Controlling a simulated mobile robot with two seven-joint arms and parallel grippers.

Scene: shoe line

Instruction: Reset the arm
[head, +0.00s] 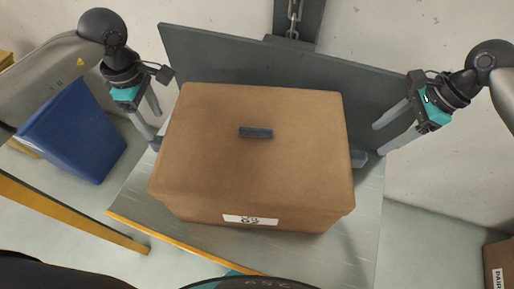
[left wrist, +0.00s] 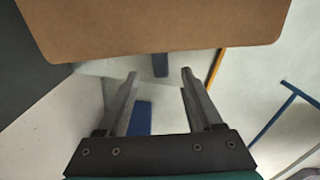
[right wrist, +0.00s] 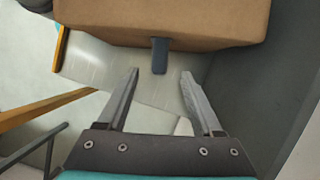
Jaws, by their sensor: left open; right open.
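My left gripper (head: 152,120) is open and empty at the left side of a brown cardboard box (head: 250,175). In the left wrist view its two fingers (left wrist: 158,75) are spread, with the box (left wrist: 150,25) beyond them and a dark tab (left wrist: 160,65) below the box edge. My right gripper (head: 378,140) is open and empty to the right of the box. In the right wrist view its fingers (right wrist: 160,78) are apart, with a dark tab (right wrist: 159,55) on the box side (right wrist: 210,22) beyond them. Neither gripper appears to touch the box.
The box, with a dark grip (head: 256,132) on top and a white label (head: 250,220), sits on a grey platform (head: 360,235) with an upright grey back panel (head: 260,58). A blue bin (head: 75,130) stands left. Another box (head: 499,262) is at lower right.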

